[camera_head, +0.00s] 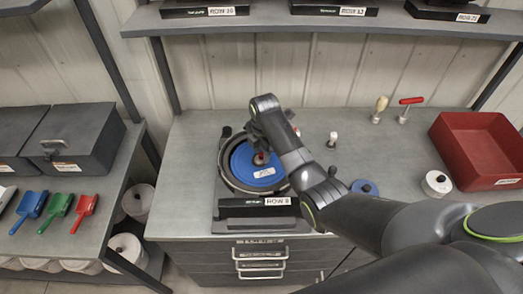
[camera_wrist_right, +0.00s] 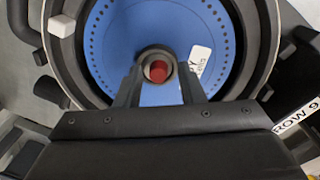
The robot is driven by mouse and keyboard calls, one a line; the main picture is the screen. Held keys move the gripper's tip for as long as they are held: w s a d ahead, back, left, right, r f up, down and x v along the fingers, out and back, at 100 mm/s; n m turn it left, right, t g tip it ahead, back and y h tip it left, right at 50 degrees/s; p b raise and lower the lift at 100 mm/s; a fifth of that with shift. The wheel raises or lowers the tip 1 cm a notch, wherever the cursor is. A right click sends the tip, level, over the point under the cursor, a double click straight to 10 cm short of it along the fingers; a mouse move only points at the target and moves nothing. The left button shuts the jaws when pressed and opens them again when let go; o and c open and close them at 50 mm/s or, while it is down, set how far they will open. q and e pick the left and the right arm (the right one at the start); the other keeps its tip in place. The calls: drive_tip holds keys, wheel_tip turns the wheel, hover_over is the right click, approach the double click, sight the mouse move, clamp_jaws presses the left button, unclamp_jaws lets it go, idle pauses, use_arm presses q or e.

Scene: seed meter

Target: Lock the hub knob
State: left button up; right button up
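The seed meter (camera_head: 228,180) lies on the grey bench, with a blue seed disc (camera_head: 242,172) inside its dark round housing. The hub knob (camera_wrist_right: 157,70), with a red centre and a grey ring, stands at the middle of the disc; its red top also shows in the head view (camera_head: 261,158). My right gripper (camera_wrist_right: 158,78) reaches down over the disc, with one finger on each side of the knob. The fingers appear closed against its ring. The knob's lower part is hidden. My left gripper is not in view.
A red bin (camera_head: 475,150) stands at the bench's right. A blue-topped round part (camera_head: 365,187) and a white jar (camera_head: 437,183) lie nearer. Two handled tools (camera_head: 405,108) stand at the back. Coloured scoops (camera_head: 57,207) lie on the left shelf.

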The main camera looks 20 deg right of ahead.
clamp_jaws()
drive_tip(key=shift+m, duration=0.4)
drive_tip(key=m, duration=0.3)
drive_tip(key=shift+a+m, duration=0.1)
drive_tip(key=shift+m, duration=0.3)
drive_tip(key=m, duration=0.4)
drive_tip(key=shift+m, duration=0.3)
drive_tip(key=m, duration=0.4)
drive_tip(key=shift+h, duration=0.3)
drive_tip(key=m, duration=0.4)
drive_tip(key=shift+m, duration=0.3)
